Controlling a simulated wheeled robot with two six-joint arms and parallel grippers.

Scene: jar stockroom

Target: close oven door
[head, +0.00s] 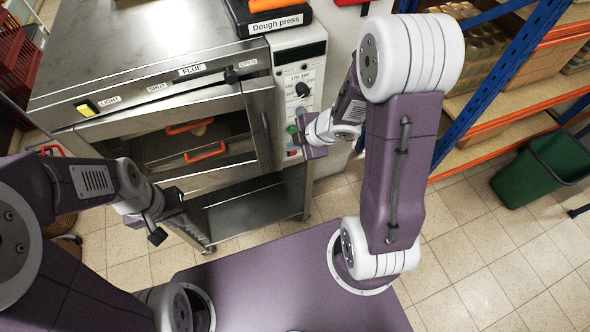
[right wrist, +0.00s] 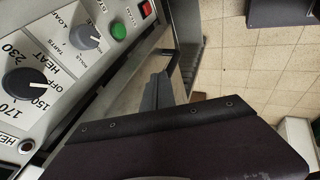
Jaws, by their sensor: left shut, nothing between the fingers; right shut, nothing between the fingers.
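The steel oven (head: 150,50) stands at the upper left, its dark chamber visible from the front. Orange handles (head: 205,152) show inside the chamber. My right gripper (head: 296,140) is shut and empty, close to the control panel and right of the door; in the right wrist view its dark finger (right wrist: 157,92) is beside the panel. My left gripper (head: 168,213) is shut and empty, low in front of the oven's left side. Contact cannot be told.
The control panel (head: 300,85) has knobs and a green button (right wrist: 119,32). A dough press (head: 270,20) is at the top. A blue and orange shelf rack (head: 480,115) and a green bin (head: 540,170) stand at the right. The tiled floor (head: 470,240) there is clear.

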